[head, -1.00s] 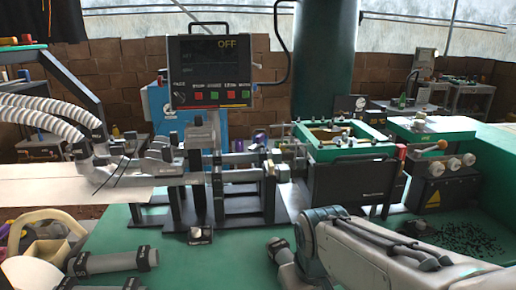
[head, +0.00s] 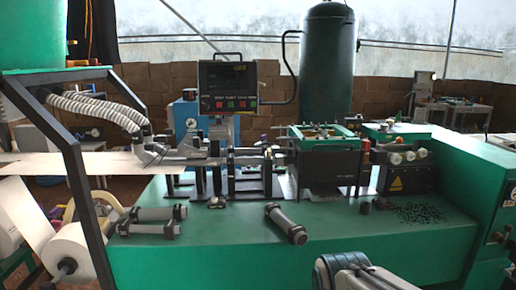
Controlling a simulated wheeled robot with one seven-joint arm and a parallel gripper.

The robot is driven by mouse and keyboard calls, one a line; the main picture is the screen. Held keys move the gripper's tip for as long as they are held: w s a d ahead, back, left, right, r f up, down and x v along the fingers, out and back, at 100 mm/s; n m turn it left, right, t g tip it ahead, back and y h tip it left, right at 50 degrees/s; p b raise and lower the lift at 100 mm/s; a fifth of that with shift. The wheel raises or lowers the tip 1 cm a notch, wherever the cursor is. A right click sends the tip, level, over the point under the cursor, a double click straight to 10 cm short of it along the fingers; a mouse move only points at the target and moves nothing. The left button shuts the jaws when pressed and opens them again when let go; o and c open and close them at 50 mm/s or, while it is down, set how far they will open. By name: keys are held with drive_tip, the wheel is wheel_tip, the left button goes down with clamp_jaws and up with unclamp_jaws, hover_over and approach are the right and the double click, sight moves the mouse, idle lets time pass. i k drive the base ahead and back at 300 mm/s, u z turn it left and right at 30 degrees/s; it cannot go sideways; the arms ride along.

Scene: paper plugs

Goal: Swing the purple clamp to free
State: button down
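The purple clamp (head: 263,139) is a very small purple patch on the machine's middle section, left of the green-framed block. I cannot tell at this size whether it is swung open or shut.
The machine stands on a green bench (head: 350,240). A control panel (head: 228,86) hangs above the middle section. Loose grey cylinders (head: 287,224) lie on the bench front. A paper roll (head: 68,248) and dark frame stand left. Black bits lie at right.

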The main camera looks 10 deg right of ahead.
sight(263, 138)
drive_tip(key=u, duration=0.65)
drive_tip(key=i, duration=1.35)
drive_tip(key=z, duration=0.2)
